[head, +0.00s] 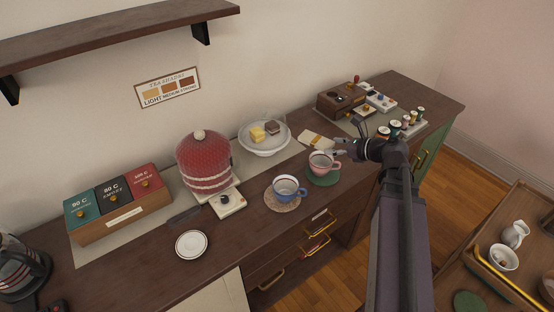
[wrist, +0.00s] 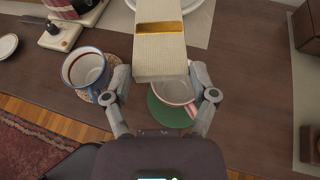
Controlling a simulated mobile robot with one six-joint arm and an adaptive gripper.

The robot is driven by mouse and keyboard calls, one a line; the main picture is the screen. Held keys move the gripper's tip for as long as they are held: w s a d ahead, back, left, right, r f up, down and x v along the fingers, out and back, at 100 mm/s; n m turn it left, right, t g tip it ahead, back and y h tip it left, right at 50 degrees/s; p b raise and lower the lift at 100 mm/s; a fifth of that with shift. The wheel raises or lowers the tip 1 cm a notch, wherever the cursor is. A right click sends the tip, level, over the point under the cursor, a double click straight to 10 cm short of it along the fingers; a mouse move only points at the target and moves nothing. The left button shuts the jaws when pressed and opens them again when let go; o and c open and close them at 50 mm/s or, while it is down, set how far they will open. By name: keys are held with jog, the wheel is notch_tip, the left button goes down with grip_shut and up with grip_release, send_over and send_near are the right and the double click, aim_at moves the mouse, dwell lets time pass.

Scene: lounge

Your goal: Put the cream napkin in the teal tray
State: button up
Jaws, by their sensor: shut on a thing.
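The cream napkin (wrist: 158,58) is a flat folded piece with a golden-yellow band across it. My gripper (wrist: 160,80) is shut on its near end, one finger on each side. In the head view the napkin (head: 316,141) sticks out past my gripper (head: 343,149), above the counter behind the pink cup. In the wrist view it covers part of the pink cup (wrist: 178,108); the gap beneath it cannot be judged. I cannot make out a teal tray in either view.
The pink cup stands on a green coaster (head: 323,177). A blue cup (head: 288,189) stands on a woven coaster beside it. A white cake plate (head: 264,147), red cozy (head: 205,163) and thread spools (head: 405,123) are nearby. A trolley (head: 507,230) stands at right.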

jog(key=shift+a, duration=0.15)
jog(key=shift+w+f, duration=0.1)
jog(key=shift+w, duration=0.15)
jog(key=w+d+f+b, duration=0.2)
jog(key=w, duration=0.6)
jog(key=w+d+f+b, duration=0.2)
jog(key=w, duration=0.7)
jog(key=shift+d+f+n+g+y+b, duration=0.2)
jog(key=shift+n+g+y+b, duration=0.1)
jog(key=shift+n+g+y, duration=0.1)
jog(key=shift+w, duration=0.1)
notch_tip(320, 180, down, 6)
jog(key=b, duration=0.6)
jog(key=shift+a+f, duration=0.1)
jog(key=shift+f, duration=0.05)
jog(key=shift+f, duration=0.1)
jog(key=shift+f+b, duration=1.8)
jog(key=shift+b, duration=0.25)
jog(key=shift+f, duration=0.15)
